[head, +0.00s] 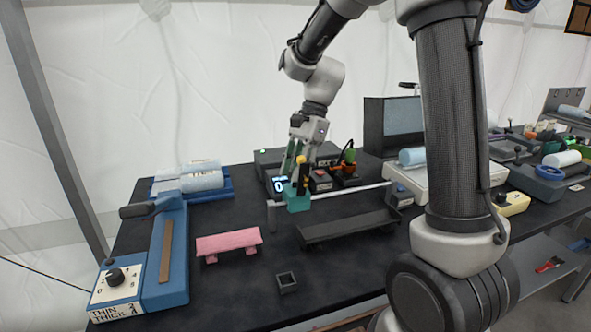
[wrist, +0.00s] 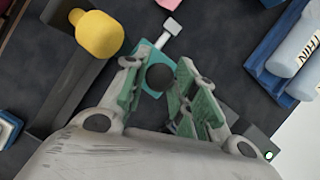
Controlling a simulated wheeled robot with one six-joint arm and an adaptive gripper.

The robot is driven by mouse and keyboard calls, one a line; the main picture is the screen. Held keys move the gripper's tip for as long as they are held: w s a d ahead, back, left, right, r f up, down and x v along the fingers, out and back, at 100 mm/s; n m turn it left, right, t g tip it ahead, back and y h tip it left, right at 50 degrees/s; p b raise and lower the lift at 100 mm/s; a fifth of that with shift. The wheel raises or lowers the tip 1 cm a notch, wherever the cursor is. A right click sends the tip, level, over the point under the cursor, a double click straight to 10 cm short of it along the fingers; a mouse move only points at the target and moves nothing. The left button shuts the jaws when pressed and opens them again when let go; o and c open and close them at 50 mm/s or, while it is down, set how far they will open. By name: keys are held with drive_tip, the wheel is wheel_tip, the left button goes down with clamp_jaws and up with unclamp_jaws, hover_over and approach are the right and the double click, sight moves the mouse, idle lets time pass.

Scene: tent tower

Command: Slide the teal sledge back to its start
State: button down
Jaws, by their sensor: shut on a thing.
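The teal sledge (head: 297,201) sits on a pale rail (head: 345,193), close to the rail's left end post (head: 271,217). My gripper (head: 296,178) reaches down onto it from above. In the wrist view, the green-padded fingers of my gripper (wrist: 160,85) are on either side of the sledge's round black knob (wrist: 160,77) and shut on it. A bit of the teal sledge (wrist: 143,54) shows beyond the knob; the fingers hide the rest.
A yellow-topped part (wrist: 98,33) stands close beside my fingers. A long black tray (head: 345,229) and a pink bench-like block (head: 228,242) lie in front of the rail. A lit display (head: 280,184) is behind the sledge. A blue slicer-like device (head: 165,255) stands left.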

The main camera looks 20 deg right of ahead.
drive_tip(key=d, duration=2.5)
drive_tip(key=shift+d, duration=0.15)
drive_tip(key=c, duration=1.2)
unclamp_jaws()
drive_tip(key=shift+o, duration=0.2)
drive_tip(key=v, duration=1.2)
drive_tip(key=shift+d, duration=0.1)
